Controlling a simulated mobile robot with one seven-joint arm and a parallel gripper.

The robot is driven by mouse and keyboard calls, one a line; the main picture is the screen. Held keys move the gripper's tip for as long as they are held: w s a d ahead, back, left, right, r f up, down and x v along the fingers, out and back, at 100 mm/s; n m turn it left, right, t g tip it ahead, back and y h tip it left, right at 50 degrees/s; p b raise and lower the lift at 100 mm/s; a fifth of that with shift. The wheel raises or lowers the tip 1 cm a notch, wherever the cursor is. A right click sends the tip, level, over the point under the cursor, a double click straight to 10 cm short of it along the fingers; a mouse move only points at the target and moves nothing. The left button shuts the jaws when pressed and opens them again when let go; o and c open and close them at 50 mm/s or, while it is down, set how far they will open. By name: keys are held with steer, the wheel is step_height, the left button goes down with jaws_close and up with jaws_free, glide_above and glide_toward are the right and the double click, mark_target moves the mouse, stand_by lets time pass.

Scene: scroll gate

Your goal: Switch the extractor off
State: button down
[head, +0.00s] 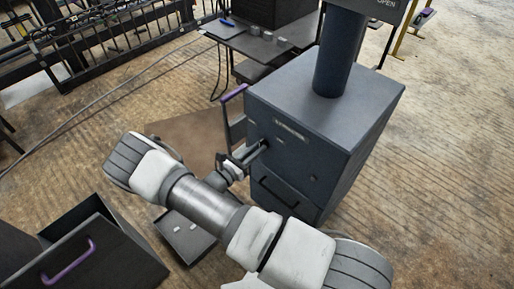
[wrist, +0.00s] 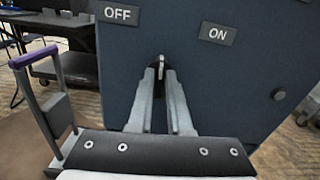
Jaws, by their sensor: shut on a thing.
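The extractor (head: 325,115) is a dark blue-grey cabinet with a thick round duct (head: 340,55) rising from its top. In the wrist view, its front panel (wrist: 240,75) carries an OFF label (wrist: 118,14) at upper left and an ON label (wrist: 217,34) at upper right. A small pale switch lever (wrist: 161,62) shows between and below the labels. My gripper (wrist: 162,78) is shut on this lever, with one finger on each side; the fingers hide its lower part. In the head view my gripper (head: 258,151) reaches the cabinet's front face.
A grey upright with a purple handle (head: 234,93) stands close left of the gripper. A dark open box with a purple handle (head: 68,262) is at lower left. A low grey tray (head: 187,236) lies beneath my arm. A dark table (head: 255,45) stands behind.

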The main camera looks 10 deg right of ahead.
steer(key=n, duration=0.7)
steer(key=shift+w+a+p, duration=0.1)
steer(key=shift+p, duration=0.3)
steer(key=shift+f, duration=0.1)
steer(key=c, duration=0.8)
jaws_free()
steer(key=shift+c, duration=0.2)
steer(key=p+v, duration=0.2)
steer(key=v, duration=1.5)
steer(key=shift+a, duration=0.2)
